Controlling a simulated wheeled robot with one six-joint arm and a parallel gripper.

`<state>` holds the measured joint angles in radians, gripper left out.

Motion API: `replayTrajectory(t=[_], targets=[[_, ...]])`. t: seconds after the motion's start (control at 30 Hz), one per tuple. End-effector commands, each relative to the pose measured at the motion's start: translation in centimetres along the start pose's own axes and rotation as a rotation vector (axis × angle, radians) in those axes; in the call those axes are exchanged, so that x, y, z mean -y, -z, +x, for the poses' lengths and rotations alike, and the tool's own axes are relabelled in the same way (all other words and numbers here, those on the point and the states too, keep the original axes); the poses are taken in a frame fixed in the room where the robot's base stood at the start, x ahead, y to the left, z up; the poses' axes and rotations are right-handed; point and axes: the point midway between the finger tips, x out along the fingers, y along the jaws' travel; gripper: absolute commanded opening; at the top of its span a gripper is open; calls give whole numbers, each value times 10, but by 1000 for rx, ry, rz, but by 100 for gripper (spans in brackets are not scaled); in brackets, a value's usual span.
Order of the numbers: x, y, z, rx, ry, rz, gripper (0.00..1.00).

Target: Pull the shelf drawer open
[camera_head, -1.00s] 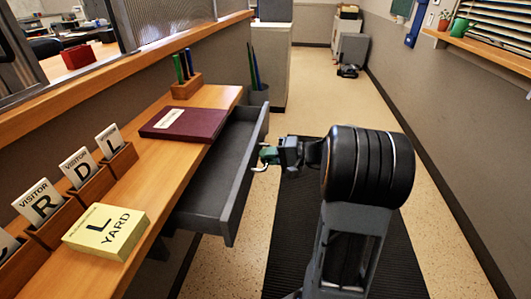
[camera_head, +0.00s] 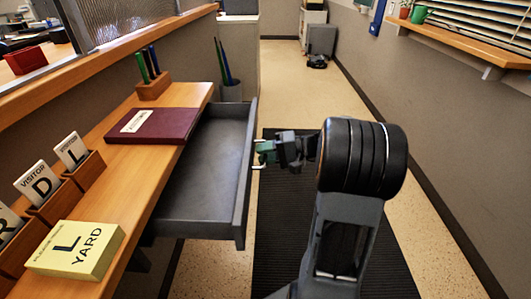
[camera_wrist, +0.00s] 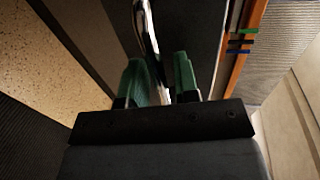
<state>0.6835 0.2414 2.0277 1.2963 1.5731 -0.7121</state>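The grey shelf drawer (camera_head: 203,185) stands pulled out from under the wooden counter in the head view, and its inside looks empty. Its pale metal handle (camera_head: 254,163) is on the outer face of the drawer front. My gripper (camera_head: 263,152) is at this handle, reaching from the right. In the wrist view the handle (camera_wrist: 150,35) runs between the two green fingers of my gripper (camera_wrist: 163,80), which are closed around it. The exact contact between fingers and handle is partly hidden.
The counter (camera_head: 125,165) carries a maroon book (camera_head: 153,126), a yellow block (camera_head: 76,249), a pen holder (camera_head: 153,87) and visitor card holders. A bin (camera_head: 231,91) stands behind the drawer.

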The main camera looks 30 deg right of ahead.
Motion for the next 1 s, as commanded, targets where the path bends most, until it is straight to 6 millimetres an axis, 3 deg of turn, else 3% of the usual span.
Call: replayTrajectory(t=[0.33,0.47,1.0], targets=[[0,1,-3,-7,0,-1,37],[1,2,-15,-9,0,-1,37],[1,0,-116,-8,0,0,37]])
